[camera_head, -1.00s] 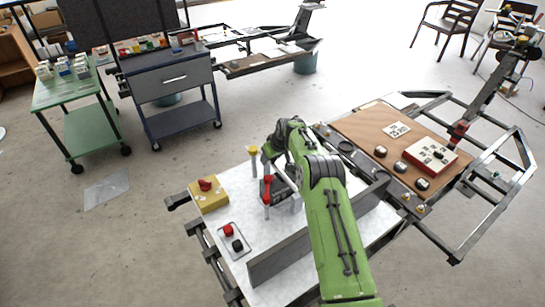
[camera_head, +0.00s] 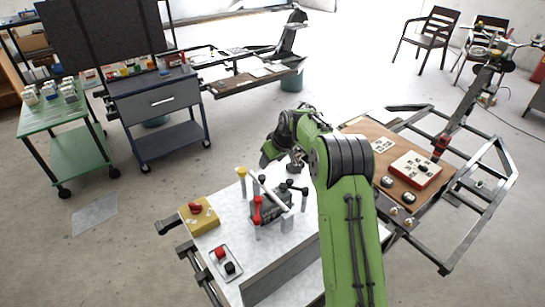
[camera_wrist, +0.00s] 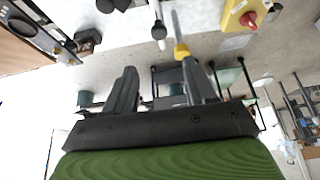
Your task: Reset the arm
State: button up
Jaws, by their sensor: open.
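My green arm reaches forward over the right part of the white worktable (camera_head: 285,275). My gripper (camera_wrist: 160,82) shows in the wrist view with its two grey fingers apart and nothing between them. In the head view its fingertips are mostly hidden by the arm. A dark fixture (camera_head: 270,208) with a red-handled lever (camera_head: 257,209) and a yellow-topped post (camera_head: 241,173) stands on the table, to the left of the arm and apart from it. In the wrist view the yellow-topped post (camera_wrist: 181,50) shows beyond the fingers.
A brown board (camera_head: 368,130) with a red-and-white box (camera_head: 415,169) lies right. A grey cart (camera_head: 160,100) and a green cart (camera_head: 78,155) stand behind.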

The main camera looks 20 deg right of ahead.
jog(key=shift+r, duration=0.1)
dwell(0.3)
jog(key=s+a+r+m+h+p, duration=0.1)
jog(key=s+a+r, duration=0.1)
jog(key=s+r, duration=0.6)
jog(key=s+a+r+p, duration=0.1)
jog(key=s+a+r, duration=0.1)
jog(key=s+r, duration=0.65)
jog(key=s+r+m+p, duration=0.1)
jog(key=s+m+p, duration=0.1)
jog(key=s, duration=2.4)
jog(key=shift+a+m+h, duration=0.4)
jog(key=shift+a, duration=0.05)
jog(key=shift+r, duration=0.1)
jog(key=shift+o, duration=0.7)
